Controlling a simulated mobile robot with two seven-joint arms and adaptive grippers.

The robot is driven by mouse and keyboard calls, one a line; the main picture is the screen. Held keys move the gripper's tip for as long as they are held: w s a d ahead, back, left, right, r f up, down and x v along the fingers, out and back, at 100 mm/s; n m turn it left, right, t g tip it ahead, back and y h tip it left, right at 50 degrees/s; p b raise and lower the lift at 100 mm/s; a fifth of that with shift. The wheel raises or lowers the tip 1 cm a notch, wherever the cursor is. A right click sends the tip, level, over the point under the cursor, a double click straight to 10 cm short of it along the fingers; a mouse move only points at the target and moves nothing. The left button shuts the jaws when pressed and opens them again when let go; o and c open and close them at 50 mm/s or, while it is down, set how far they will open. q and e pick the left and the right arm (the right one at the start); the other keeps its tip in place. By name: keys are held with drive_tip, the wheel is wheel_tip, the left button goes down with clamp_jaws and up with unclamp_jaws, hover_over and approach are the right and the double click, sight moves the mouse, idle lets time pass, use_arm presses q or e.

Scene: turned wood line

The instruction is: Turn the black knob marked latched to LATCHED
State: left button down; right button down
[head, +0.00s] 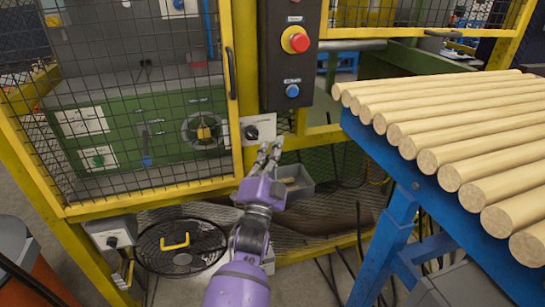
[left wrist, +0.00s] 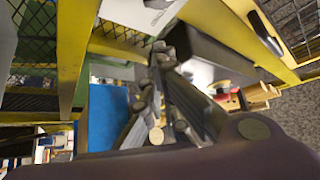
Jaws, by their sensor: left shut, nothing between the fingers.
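A black knob (head: 252,132) sits on a pale plate (head: 266,122) on the yellow post, below the black control box. Its marking is too small to read. A second black knob (head: 112,241) is on a grey box at the lower left, its label also unreadable. My purple left gripper (head: 269,148) is just below and right of the upper knob, fingers pointing up toward the plate, shut and empty. I cannot tell whether the fingertips touch the plate.
The black control box (head: 290,60) carries a red button (head: 295,40) and a blue button (head: 292,90). A yellow mesh door (head: 150,100) stands left. A blue rack (head: 395,165) with several wooden rods fills the right. A grey bin (head: 298,187) is behind the gripper.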

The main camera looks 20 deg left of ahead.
sight(252, 134)
use_arm(q)
drive_tip(key=x, duration=0.6)
drive_tip(key=a+f, duration=0.1)
drive_tip(key=s+a+f, duration=0.1)
drive_tip(key=f, duration=0.1)
drive_tip(key=shift+s+a, duration=0.1)
drive_tip(key=shift+s, duration=0.1)
use_arm(e)
drive_tip(key=shift+w, duration=0.2)
use_arm(q)
drive_tip(key=shift+m+h+p, duration=0.4)
drive_tip(key=shift+m+p, duration=0.2)
use_arm(e)
drive_tip(key=shift+w+r, duration=0.25)
drive_tip(key=shift+r, duration=0.3)
use_arm(q)
drive_tip(key=shift+f+m+g+h+p, duration=0.1)
drive_tip(key=shift+m+g+h+p, duration=0.3)
drive_tip(key=shift+m+p, duration=0.15)
use_arm(e)
drive_tip(key=shift+r, duration=0.4)
